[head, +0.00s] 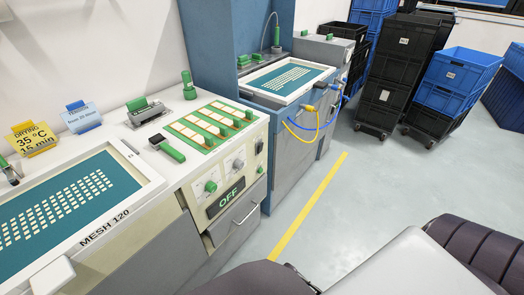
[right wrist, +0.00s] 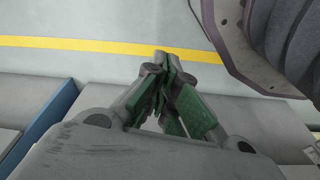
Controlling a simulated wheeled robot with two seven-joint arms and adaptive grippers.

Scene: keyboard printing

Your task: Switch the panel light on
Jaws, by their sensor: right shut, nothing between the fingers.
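The front panel (head: 196,178) of the pale bench machine is in the middle of the head view. It carries a dark display (head: 226,197) reading OFF in pale green letters. Above the display are a green knob (head: 210,186) and a grey knob (head: 238,163). A small dark fitting (head: 259,146) is at the panel's right end; I cannot tell what it is. In the right wrist view my right gripper (right wrist: 166,68) is shut and empty, pointing toward the floor's yellow line, with no panel control seen at its fingertips. My left gripper is not in view.
A drawer handle (head: 238,215) sticks out below the display. A teal mesh screen (head: 60,215) lies at left. A blue machine (head: 215,40) stands behind. Dark and blue crates (head: 455,75) are stacked at back right. The grey floor (head: 385,175) beyond the yellow line (head: 310,205) is clear.

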